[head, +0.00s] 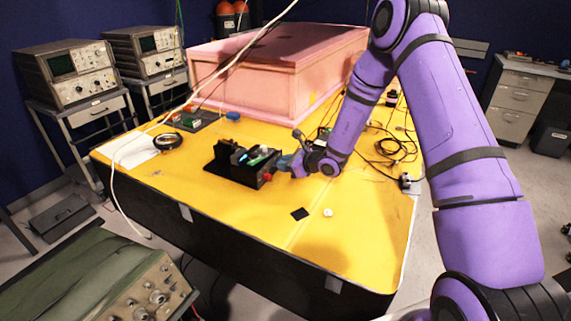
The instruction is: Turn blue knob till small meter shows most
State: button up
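A black apparatus (222,165) stands on the yellow table top, with small blue, green and red parts on it. My purple arm reaches down from the right, and my gripper (287,164) is at the right side of this apparatus, close to it. A small blue part (284,160) shows at the gripper tips and may be the blue knob. I cannot tell whether the fingers touch it or how far they are open. A small round dial (168,141), possibly the small meter, lies at the table's left. Its reading is too small to make out.
A large pink foam box (240,85) fills the back of the table (255,215). Black cables (395,148) lie to the right of my gripper. A white cable (215,75) crosses the view. A black square (300,213) and a white disc (328,212) lie in front; the front table area is mostly clear.

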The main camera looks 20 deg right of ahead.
dwell(0.3)
jog(key=m+g+y, duration=0.1)
jog(key=m, duration=0.1)
jog(key=shift+w+d+m, duration=0.1)
jog(key=shift+d+m, duration=0.05)
jog(key=shift+m, duration=0.25)
jog(key=shift+f+m+g+y, duration=0.1)
jog(key=shift+m+g+y, duration=0.7)
jog(key=shift+m+y, duration=0.5)
jog(key=shift+d+m, duration=0.1)
jog(key=shift+m, duration=0.3)
jog(key=o, duration=0.9)
jog(key=shift+o, duration=0.2)
